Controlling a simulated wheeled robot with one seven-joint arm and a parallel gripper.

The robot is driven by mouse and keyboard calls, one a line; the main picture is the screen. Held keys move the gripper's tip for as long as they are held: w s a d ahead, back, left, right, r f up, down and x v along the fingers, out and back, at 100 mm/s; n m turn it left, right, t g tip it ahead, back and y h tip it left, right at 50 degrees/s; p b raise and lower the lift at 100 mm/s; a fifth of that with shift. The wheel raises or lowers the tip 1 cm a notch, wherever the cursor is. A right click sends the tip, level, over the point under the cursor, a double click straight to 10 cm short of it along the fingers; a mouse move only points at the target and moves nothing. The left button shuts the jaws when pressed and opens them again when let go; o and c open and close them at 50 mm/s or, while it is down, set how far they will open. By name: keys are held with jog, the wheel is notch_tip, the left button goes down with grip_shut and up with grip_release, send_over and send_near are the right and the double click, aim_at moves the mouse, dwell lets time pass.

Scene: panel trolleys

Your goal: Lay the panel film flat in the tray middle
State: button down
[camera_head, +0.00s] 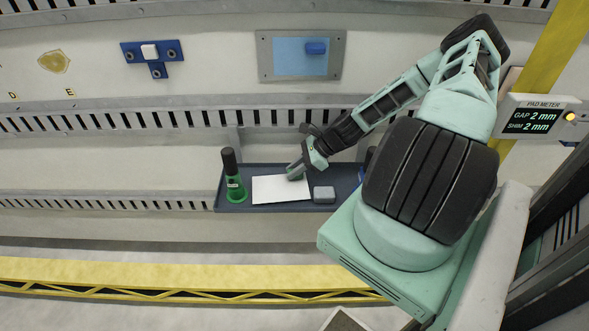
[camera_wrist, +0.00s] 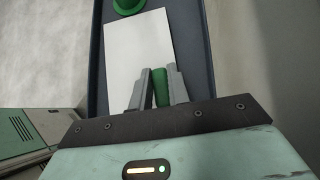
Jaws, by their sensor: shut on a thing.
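A white rectangular sheet (camera_head: 278,189), which looks like the panel film, lies over the middle of the dark tray (camera_head: 346,187). It also shows in the wrist view (camera_wrist: 138,48), lengthwise in the tray and looking flat. My gripper (camera_head: 294,173) is at the sheet's right part, low over the tray. In the wrist view my fingers (camera_wrist: 160,88) close on a small green piece (camera_wrist: 161,84) at the near part of the sheet. I cannot tell whether that green piece is joined to the sheet. The fingers hide part of the sheet's near end.
A grey block (camera_head: 324,194) is right of the sheet. A blue panel (camera_head: 290,58) with a blue handle is on the wall above. The pad meter (camera_head: 536,117) reads gap 2 mm, shim 2 mm.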

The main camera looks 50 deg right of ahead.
jog(key=shift+f, duration=0.55)
jog(key=c, duration=1.3)
grip_release()
jog(key=shift+o, duration=0.2)
notch_tip(320, 180, up, 10)
jog(key=shift+b, duration=0.7)
